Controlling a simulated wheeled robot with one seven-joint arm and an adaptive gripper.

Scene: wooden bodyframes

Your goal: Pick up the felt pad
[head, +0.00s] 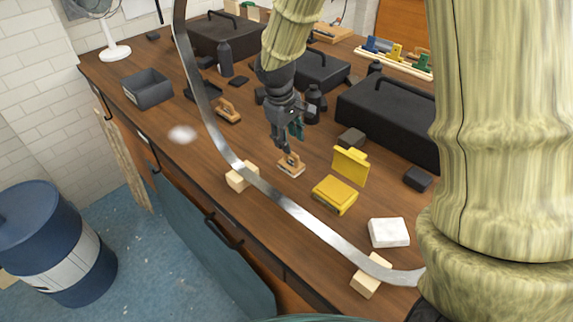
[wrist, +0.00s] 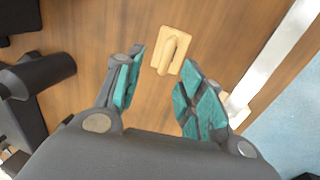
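A small wooden pad with a raised handle, which I take to be the felt pad (head: 290,167), lies on the brown workbench (head: 190,160). It also shows in the wrist view (wrist: 163,60), just ahead of and partly between the fingertips. Its underside is hidden. My gripper (head: 292,136) is above the pad, pointing down. In the wrist view my gripper (wrist: 161,70) has its teal fingers apart, with nothing held between them.
A curved metal strip (head: 300,214) on wooden blocks crosses the bench front. A yellow box with its lid up (head: 335,195) and a white block (head: 388,232) are to the right. A similar wooden-handled tool (head: 229,111) lies farther back. Black cases (head: 388,118) stand behind.

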